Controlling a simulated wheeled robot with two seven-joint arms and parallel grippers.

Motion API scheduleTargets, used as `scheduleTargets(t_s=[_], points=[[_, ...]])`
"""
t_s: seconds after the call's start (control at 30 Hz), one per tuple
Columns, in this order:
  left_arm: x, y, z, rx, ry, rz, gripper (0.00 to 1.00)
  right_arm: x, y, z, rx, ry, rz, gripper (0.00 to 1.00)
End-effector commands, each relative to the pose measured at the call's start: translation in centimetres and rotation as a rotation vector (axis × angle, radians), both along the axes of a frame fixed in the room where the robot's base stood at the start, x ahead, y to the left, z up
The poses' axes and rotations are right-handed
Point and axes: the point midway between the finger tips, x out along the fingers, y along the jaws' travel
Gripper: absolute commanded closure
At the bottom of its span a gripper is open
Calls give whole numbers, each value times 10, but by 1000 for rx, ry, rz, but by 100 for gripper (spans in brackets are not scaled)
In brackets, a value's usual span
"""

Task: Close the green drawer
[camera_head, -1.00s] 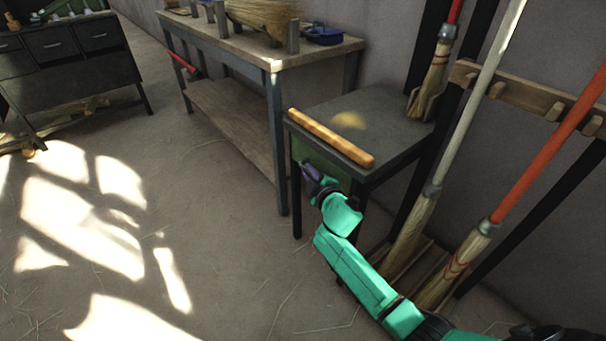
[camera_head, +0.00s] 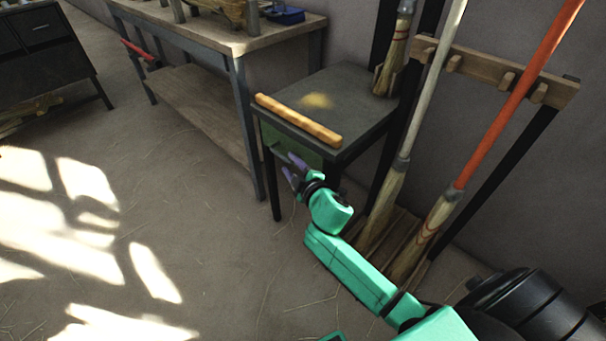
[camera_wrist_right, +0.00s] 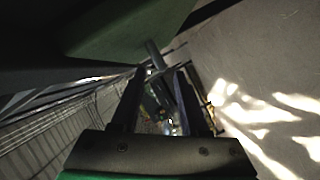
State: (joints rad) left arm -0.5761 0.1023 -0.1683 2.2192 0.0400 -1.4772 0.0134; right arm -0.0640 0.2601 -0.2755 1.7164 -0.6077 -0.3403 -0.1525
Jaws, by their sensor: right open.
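The green drawer (camera_head: 288,143) is in the small dark table (camera_head: 352,104), just below its top. Its front looks close to flush with the table's edge, but I cannot tell whether a gap is left. My left gripper is out of view.
A wooden bar (camera_head: 298,120) lies along the table's front edge. Brooms with a white handle (camera_head: 433,80) and an orange handle (camera_head: 515,95) stand at the right beside my arm. A workbench (camera_head: 215,40) stands behind left. The floor at left is open.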

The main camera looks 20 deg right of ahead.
Motion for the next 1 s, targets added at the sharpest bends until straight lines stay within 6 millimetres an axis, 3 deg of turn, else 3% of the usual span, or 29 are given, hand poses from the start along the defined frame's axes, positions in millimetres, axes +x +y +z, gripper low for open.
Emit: scheduleTargets(t_s=[0.2, 0.33, 0.87, 0.97, 1.0], points=[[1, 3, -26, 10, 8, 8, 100, -56, -3, 13, 0, 5, -2, 55], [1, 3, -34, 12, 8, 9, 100, -76, -4, 16, 0, 3, -1, 55], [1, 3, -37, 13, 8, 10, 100, -81, -4, 17, 0, 2, -1, 55], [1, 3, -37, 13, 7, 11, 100, -84, -10, 6, 32, 42, -36, 55], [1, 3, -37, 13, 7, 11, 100, -88, -17, -7, 70, 91, -78, 55]])
